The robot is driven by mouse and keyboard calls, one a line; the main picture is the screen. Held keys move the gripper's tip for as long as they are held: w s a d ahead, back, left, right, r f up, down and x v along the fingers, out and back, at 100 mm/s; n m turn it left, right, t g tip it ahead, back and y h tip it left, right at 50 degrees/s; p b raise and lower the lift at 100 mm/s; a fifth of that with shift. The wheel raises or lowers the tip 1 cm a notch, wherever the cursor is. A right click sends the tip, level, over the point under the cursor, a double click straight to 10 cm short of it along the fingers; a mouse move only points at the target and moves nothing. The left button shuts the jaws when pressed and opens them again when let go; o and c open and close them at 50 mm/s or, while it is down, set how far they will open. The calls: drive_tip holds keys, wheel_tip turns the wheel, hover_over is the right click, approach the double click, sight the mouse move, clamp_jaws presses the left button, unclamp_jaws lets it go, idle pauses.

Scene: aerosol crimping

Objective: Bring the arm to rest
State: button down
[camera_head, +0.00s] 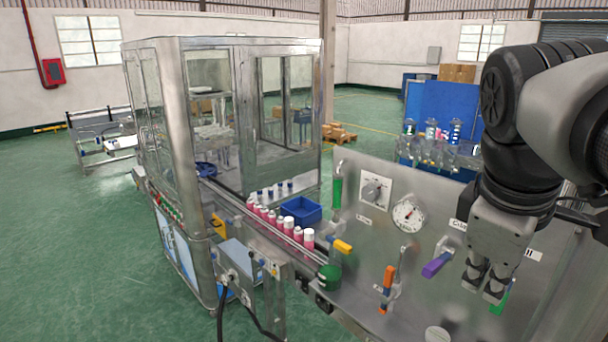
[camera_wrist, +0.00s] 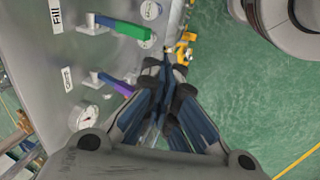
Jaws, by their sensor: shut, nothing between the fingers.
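My gripper (camera_head: 483,283) hangs from my arm at the right of the head view, fingers pointing down, in front of the steel panel (camera_head: 350,215). Its fingers are closed and hold nothing. In the wrist view the shut fingers of my gripper (camera_wrist: 168,75) point up past the panel's edge. The green-handled valve (camera_head: 503,298) is right beside and partly behind the fingertips; its green handle (camera_wrist: 132,30) also shows in the wrist view. The purple-handled valve (camera_head: 437,264) is just left of the gripper. I cannot tell whether the fingers touch either handle.
An orange-handled valve (camera_head: 388,280) and a gauge (camera_head: 408,215) sit further left on the panel. Several pink cans (camera_head: 285,227) stand on the conveyor beside a blue bin (camera_head: 301,210). A glazed steel enclosure (camera_head: 180,110) stands behind. Green floor (camera_head: 90,250) is open at left.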

drive_tip(key=s+a+f+m+y+b, duration=0.1)
drive_tip(key=s+a+f+m+b, duration=0.1)
drive_tip(key=f+b, duration=0.4)
drive_tip(key=s+a+f+m+t+b, duration=0.1)
drive_tip(key=s+a+f+m+b, duration=0.2)
drive_tip(key=f, duration=1.4)
drive_tip(key=s+a+f+m+t+y+b, duration=0.1)
drive_tip(key=s+a+f+m+b, duration=0.1)
drive_tip(key=a+f+b, duration=0.3)
wheel_tip(320, 180, down, 7)
drive_tip(key=s+b, duration=0.1)
drive_tip(key=b, duration=0.3)
drive_tip(key=shift+a+f+m+y, duration=0.2)
drive_tip(key=shift+a+m+y, duration=0.1)
